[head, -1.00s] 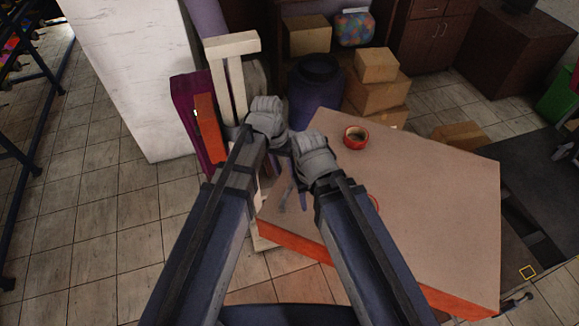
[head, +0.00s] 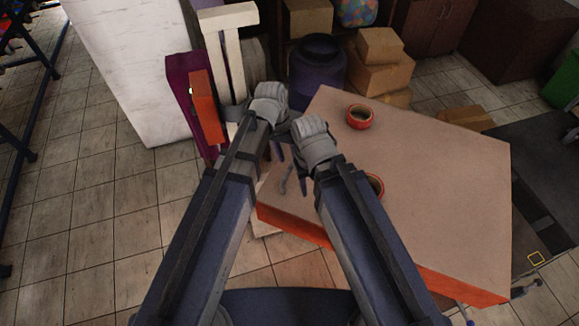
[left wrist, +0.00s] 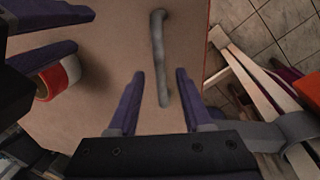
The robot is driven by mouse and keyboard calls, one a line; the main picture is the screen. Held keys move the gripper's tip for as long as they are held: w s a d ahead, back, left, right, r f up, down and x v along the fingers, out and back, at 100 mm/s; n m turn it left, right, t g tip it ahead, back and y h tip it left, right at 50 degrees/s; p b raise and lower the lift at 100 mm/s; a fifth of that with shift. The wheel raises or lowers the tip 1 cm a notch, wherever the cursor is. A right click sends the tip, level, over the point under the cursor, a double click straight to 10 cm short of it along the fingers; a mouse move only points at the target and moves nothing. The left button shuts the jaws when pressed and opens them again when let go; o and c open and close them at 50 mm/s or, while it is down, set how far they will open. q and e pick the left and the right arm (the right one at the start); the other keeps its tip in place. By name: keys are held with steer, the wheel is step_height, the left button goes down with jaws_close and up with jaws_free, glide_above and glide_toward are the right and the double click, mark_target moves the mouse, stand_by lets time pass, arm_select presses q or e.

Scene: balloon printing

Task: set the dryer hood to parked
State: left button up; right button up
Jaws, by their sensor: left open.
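I cannot make out a dryer hood in either view. My left gripper (head: 276,152) is over the left part of the brown-topped table. In the left wrist view its two purple fingers (left wrist: 160,76) stand apart with nothing held between them. A thin grey bar-like tool (left wrist: 157,45) lies on the table top beyond the fingertips; it also shows in the head view (head: 286,180). My right gripper (head: 302,182) is beside the left one; in the left wrist view its two fingers (left wrist: 45,35) are apart at the upper left.
The table (head: 440,190) has an orange edge and carries a red tape roll (head: 360,117) and another partly hidden roll (head: 376,185). A dark drum (head: 317,68) and boxes (head: 383,75) stand behind. A white pillar (head: 130,80) stands left, with free tiled floor before it.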

arm_select(q)
steer(key=shift+s+d+f+b, duration=0.15)
steer(key=shift+f+b, duration=0.2)
steer(key=shift+f, duration=0.25)
steer(key=shift+w+d+f+b, duration=0.1)
steer(key=shift+f+b, duration=0.2)
steer(key=shift+f, duration=0.25)
jaws_close()
stand_by(0.6)
